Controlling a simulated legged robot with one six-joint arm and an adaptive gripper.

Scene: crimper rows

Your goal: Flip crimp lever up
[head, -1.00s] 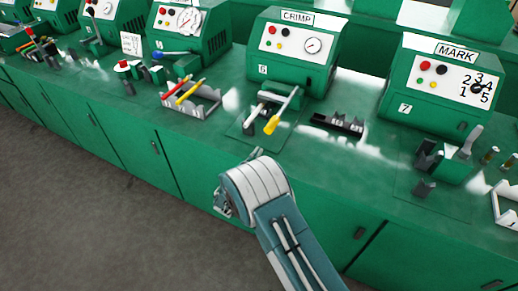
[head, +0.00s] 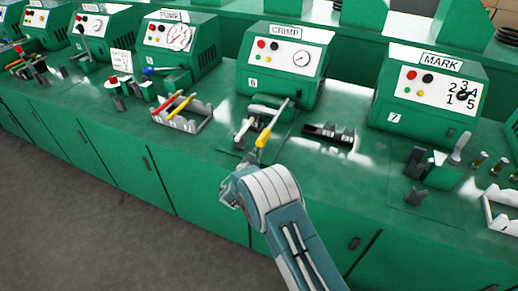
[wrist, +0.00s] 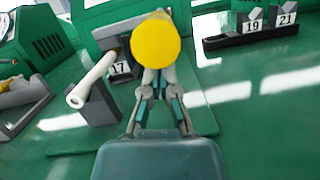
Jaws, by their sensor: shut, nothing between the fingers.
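The crimp lever is a grey bar with a yellow grip (head: 264,137), in front of the green CRIMP machine (head: 284,66). The lever slants down toward me. In the wrist view the round yellow grip end (wrist: 155,43) faces the camera and hides part of the lever behind it. My gripper (wrist: 158,82) is shut and empty, with its fingertips just below the grip in that view. I cannot tell whether they touch it.
A white rod (wrist: 92,80) rests in a grey holder left of the lever, near a tag 17. A dark rack (head: 328,135) with numbered tags stands to the right. A tray with red and yellow tools (head: 184,121) is to the left. The MARK machine (head: 430,92) stands further right.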

